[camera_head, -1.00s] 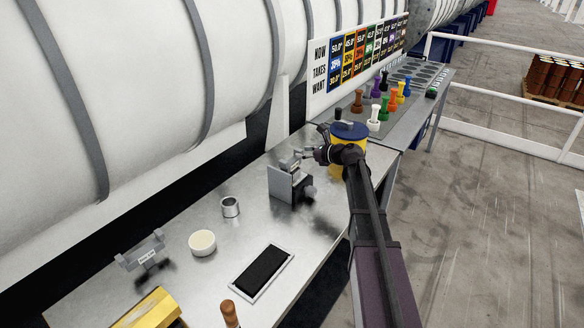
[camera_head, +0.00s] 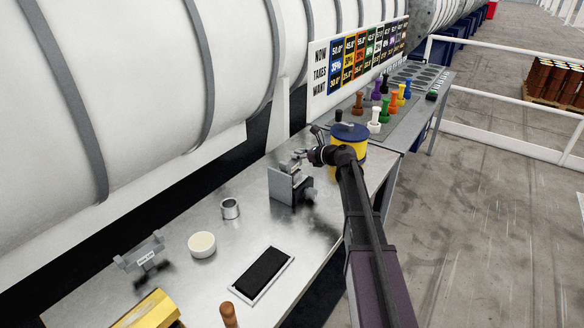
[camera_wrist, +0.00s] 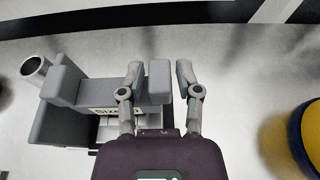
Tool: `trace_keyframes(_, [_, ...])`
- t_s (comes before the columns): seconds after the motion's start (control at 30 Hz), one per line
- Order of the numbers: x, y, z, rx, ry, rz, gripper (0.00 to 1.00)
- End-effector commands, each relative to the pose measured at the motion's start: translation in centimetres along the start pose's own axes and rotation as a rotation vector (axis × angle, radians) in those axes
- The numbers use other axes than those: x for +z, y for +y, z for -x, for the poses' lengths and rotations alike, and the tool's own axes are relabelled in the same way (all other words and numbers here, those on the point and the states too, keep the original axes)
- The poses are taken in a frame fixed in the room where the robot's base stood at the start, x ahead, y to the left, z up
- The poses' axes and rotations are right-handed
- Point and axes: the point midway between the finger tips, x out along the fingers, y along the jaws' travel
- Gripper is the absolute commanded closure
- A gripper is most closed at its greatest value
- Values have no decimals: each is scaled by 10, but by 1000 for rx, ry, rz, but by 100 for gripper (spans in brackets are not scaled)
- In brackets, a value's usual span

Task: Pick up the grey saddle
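A grey, two-pronged piece with a label (camera_wrist: 65,80), which looks like the saddle, sits at the dark-sided grey stand (camera_head: 282,187) on the steel bench; its small top part is hard to make out in the head view. My gripper (camera_head: 299,156) is just above the stand's top. In the wrist view my gripper (camera_wrist: 160,82) is open, with one finger on each side of the piece's right prong. I cannot tell whether the fingers touch it. A similar grey bracket with a white label (camera_head: 146,256) stands at the bench's front left.
A yellow spool with a blue top (camera_head: 349,132) stands close to my wrist. A metal ring (camera_head: 230,208), a cream round tub (camera_head: 202,244), a black pad (camera_head: 263,272) and a yellow box (camera_head: 150,310) are on the bench. Coloured pegs stand behind on the right.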

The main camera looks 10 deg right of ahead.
Motion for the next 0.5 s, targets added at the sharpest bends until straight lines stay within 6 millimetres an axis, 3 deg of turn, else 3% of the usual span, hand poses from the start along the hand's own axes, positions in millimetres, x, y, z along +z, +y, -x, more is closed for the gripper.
trace_keyframes(0.03, [0, 0, 0, 0, 0, 0, 85])
trace_keyframes(0.1, [0, 0, 0, 0, 0, 0, 100])
trace_keyframes(0.5, [0, 0, 1, -1, 0, 0, 100])
